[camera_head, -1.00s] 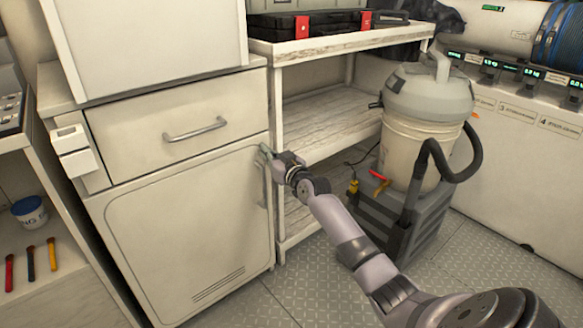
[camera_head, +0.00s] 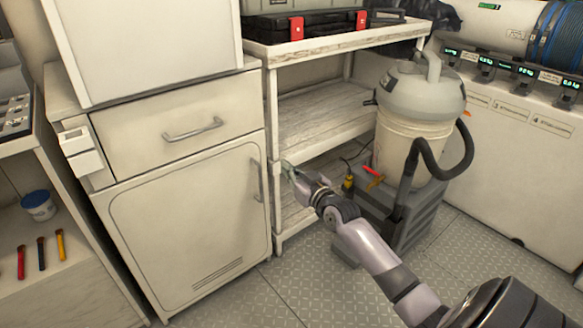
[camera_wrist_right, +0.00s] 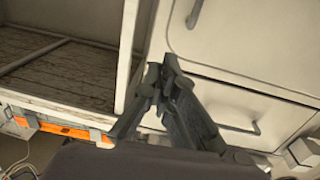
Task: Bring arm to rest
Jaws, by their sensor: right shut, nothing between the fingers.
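My right arm reaches in from the lower right of the head view. Its gripper (camera_head: 289,170) is shut and empty, in front of the wooden shelf unit and just right of the cabinet door's handle (camera_head: 256,180), apart from it in the picture. In the right wrist view the dark fingers (camera_wrist_right: 163,75) come together at their tips with nothing between them. The cabinet door (camera_head: 190,225) looks closed. My left gripper is not in view.
The shelf unit (camera_head: 325,120) carries a black case (camera_head: 330,22) on top. A grey-lidded vacuum (camera_head: 415,120) with a black hose stands on a grey base to the right. Several brushes and a tub (camera_head: 38,205) sit at left. Metal floor (camera_head: 310,290) shows in front.

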